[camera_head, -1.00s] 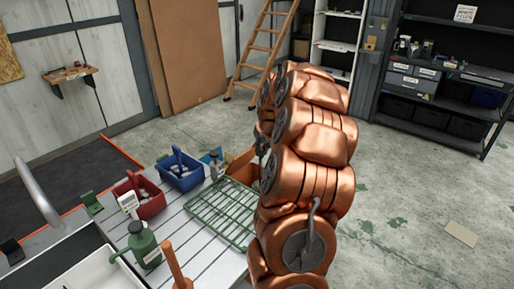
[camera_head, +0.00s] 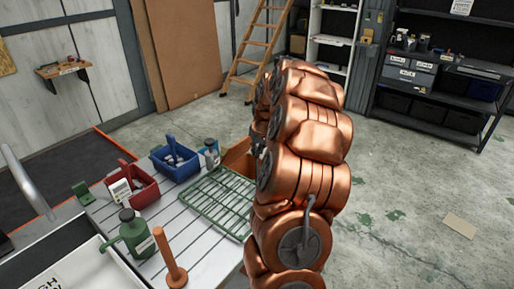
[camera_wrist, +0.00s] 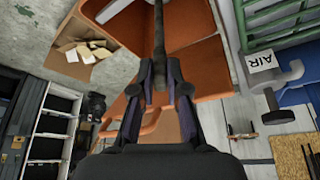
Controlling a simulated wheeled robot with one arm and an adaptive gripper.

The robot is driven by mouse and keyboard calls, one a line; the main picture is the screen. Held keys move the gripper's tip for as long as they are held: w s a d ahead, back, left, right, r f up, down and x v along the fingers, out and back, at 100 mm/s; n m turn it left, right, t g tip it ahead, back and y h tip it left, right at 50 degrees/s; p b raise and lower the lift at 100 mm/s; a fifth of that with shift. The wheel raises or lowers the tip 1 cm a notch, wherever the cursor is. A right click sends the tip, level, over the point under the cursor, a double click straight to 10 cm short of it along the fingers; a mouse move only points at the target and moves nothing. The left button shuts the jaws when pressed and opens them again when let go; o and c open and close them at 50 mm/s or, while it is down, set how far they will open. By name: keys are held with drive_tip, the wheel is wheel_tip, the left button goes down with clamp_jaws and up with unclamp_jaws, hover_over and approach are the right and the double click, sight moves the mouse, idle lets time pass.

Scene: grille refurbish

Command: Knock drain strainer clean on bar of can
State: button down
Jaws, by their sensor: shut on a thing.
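In the wrist view my gripper (camera_wrist: 160,75) has its fingers closed around a slim dark rod (camera_wrist: 158,32), probably the drain strainer's handle. The rod runs up out of the picture, and no strainer head can be made out. Beyond the fingers is an orange open container (camera_wrist: 190,28), which looks like the can. Its bar cannot be told apart from the held rod. In the head view only a corner of an orange box (camera_head: 236,155) shows beside my copper arm, which hides my gripper. I cannot tell whether the rod touches the container.
The slatted bench holds a green grille (camera_head: 215,203), red bin (camera_head: 143,190), blue bin (camera_head: 172,160), green can (camera_head: 133,240) and wooden-handled plunger-like tool (camera_head: 170,260). A box of scraps (camera_wrist: 85,48) is left in the wrist view.

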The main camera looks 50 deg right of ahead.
sight(258, 157)
drive_tip(key=shift+f, duration=0.65)
idle(0.5)
drive_tip(key=shift+f+b, duration=0.2)
drive_tip(key=shift+b, duration=1.25)
idle(0.4)
wheel_tip(258, 157, down, 3)
drive_tip(key=shift+f+b, duration=0.15)
drive_tip(key=shift+b, duration=0.8)
